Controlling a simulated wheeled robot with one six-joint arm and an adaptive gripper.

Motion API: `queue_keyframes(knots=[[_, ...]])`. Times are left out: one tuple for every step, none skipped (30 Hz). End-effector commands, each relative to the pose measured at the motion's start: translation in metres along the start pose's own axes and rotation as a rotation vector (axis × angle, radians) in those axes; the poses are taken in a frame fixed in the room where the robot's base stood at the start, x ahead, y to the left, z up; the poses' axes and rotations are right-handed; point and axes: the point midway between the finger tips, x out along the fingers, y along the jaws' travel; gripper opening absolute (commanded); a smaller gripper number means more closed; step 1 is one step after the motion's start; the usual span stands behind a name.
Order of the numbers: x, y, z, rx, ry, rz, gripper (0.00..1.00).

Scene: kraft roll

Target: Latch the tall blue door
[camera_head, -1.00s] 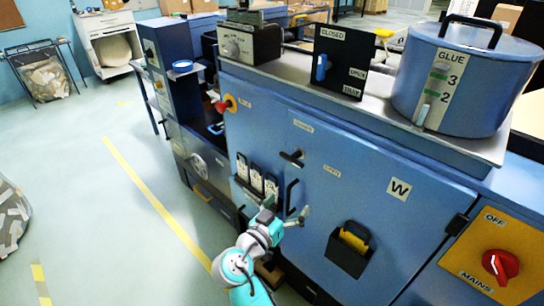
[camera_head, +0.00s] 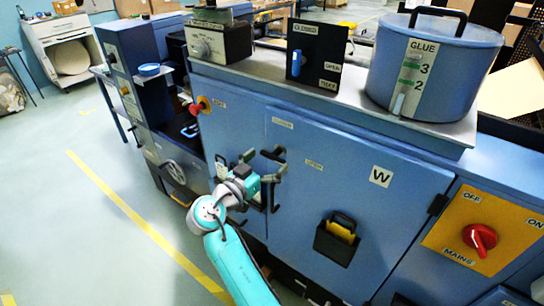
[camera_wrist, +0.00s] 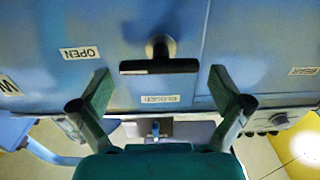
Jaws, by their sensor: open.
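The tall blue door (camera_head: 335,185), marked W, looks flush with the machine front. Its black T-shaped latch handle (camera_head: 274,154) is partly covered by my gripper (camera_head: 262,167) in the head view. In the wrist view, which is upside down, the handle (camera_wrist: 160,66) shows its bar lying level across the picture. The CLOSED label (camera_wrist: 160,99) is below it there, and the OPEN label (camera_wrist: 80,53) is to its left. My gripper (camera_wrist: 161,80) is open, with one finger on either side of the bar, and nothing is held. I cannot tell whether the fingertips touch the door.
A black pull handle (camera_head: 275,195) is below the latch. A black pocket (camera_head: 337,238) hangs on the door. A red mains knob (camera_head: 480,239) is at right, a red knob (camera_head: 198,105) at left. The glue pot (camera_head: 432,65) stands on top. The floor at left is clear.

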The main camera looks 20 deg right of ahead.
Motion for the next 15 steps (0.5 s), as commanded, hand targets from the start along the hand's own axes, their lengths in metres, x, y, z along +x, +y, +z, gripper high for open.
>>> queue_keyframes(knots=[[0.007,0.001,-0.001,0.001,0.000,0.003,1.00],[0.010,0.001,-0.001,0.001,0.000,0.003,1.00],[0.014,0.000,-0.001,0.001,0.000,0.002,1.00],[0.016,0.000,-0.001,0.000,0.000,0.001,1.00],[0.017,0.000,0.000,0.000,0.000,0.000,1.00],[0.019,0.000,0.000,0.000,0.000,0.000,1.00],[0.021,0.000,0.000,0.000,0.000,0.000,1.00],[0.021,0.000,0.000,0.000,0.000,0.000,1.00],[0.022,0.000,0.000,0.000,0.000,0.000,1.00],[0.022,0.000,0.000,0.000,0.000,0.000,1.00],[0.023,0.000,0.000,0.000,0.000,0.000,1.00],[0.023,0.000,0.000,0.000,0.000,0.000,1.00],[0.022,0.000,0.000,0.000,0.000,0.000,1.00],[0.022,0.000,0.000,0.000,0.000,0.000,1.00],[0.022,0.000,0.000,0.000,0.000,0.000,1.00]])
